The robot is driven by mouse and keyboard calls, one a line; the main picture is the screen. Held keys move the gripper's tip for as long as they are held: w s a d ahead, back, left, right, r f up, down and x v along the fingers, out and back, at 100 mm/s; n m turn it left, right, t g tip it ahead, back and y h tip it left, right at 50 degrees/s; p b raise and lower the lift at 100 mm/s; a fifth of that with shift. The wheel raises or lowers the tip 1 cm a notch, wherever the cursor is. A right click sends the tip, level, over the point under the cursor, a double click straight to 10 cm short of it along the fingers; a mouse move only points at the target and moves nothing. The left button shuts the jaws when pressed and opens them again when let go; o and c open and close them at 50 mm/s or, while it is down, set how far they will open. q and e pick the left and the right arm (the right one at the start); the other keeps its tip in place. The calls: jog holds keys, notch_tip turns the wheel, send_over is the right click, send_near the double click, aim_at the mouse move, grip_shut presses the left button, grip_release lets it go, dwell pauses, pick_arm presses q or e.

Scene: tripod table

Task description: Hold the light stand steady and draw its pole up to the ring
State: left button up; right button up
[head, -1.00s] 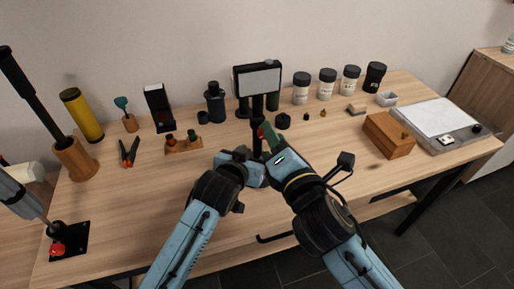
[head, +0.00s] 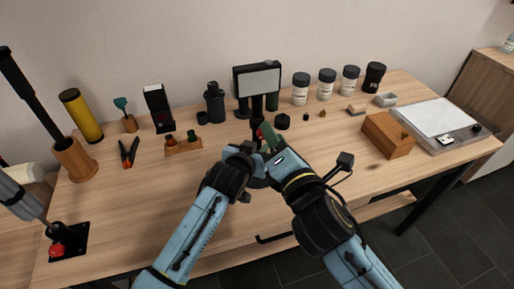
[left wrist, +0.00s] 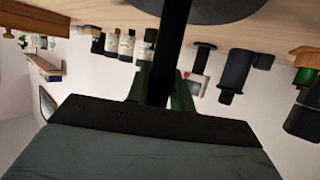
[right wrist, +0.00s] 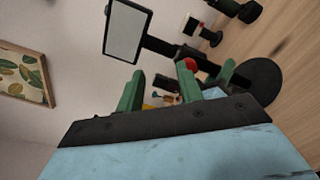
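The panel also shows in the right wrist view (right wrist: 127,32), with a red knob (right wrist: 187,65) on the pole and a round dark base (right wrist: 259,82). My left gripper (left wrist: 162,88) has its green fingers on both sides of the lower pole (left wrist: 172,40), closed against it above the base (left wrist: 205,8). My right gripper (right wrist: 172,84) is open, its fingertips close to the pole near the knob. I cannot make out the ring.
Several lidded jars (head: 301,88) stand behind on the right. A wooden box (head: 388,135) and a flat grey tray (head: 446,122) are at the right. Pliers (head: 129,153) and a wooden rack (head: 184,146) lie left.

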aim_at(260, 101)
pick_arm(q)
grip_shut()
pick_arm(e)
jog(key=shift+o, duration=0.4)
jog(key=shift+o, duration=0.3)
jog(key=w+a+n+y, duration=0.1)
jog(key=w+n, duration=0.2)
jog(key=n, duration=0.1)
jog(key=w+a+r+n+g+y, duration=0.1)
jog(key=w+n, duration=0.3)
jog(key=n, duration=0.1)
jog(key=w+a+n+y, duration=0.1)
jog(key=w+n, duration=0.3)
jog(key=shift+w+a+r+g+y, duration=0.2)
jog(key=shift+a+r+g+y, duration=0.1)
jog(key=shift+a+r+g, duration=0.1)
jog(key=shift+c, duration=0.4)
grip_shut()
